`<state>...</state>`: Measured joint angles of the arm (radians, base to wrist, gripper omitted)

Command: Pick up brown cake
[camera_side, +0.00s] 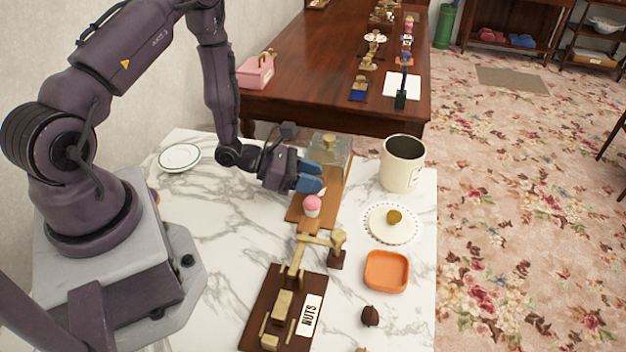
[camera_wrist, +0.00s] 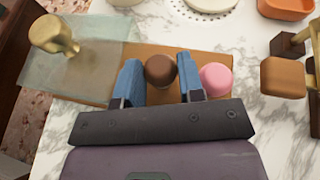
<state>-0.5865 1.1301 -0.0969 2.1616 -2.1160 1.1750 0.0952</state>
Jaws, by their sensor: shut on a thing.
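The brown cake (camera_wrist: 160,70) is round-topped and sits between the two blue fingers of my gripper (camera_wrist: 160,77) in the wrist view. The fingers are shut on it, one on each side. In the side view my gripper (camera_side: 312,177) is over the wooden board (camera_side: 297,211), and its fingers hide the brown cake. I cannot tell whether the cake is touching the board. A pink cake (camera_wrist: 215,77) stands just outside the right finger; it also shows in the side view (camera_side: 312,205).
A glass cover with a brass knob (camera_side: 329,146) stands at the board's far end. A brass lever piece (camera_side: 318,241) and a "NUTS" device (camera_side: 284,306) are nearer. A cream mug (camera_side: 402,163), a white plate (camera_side: 391,226) and an orange dish (camera_side: 387,270) are to the right.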

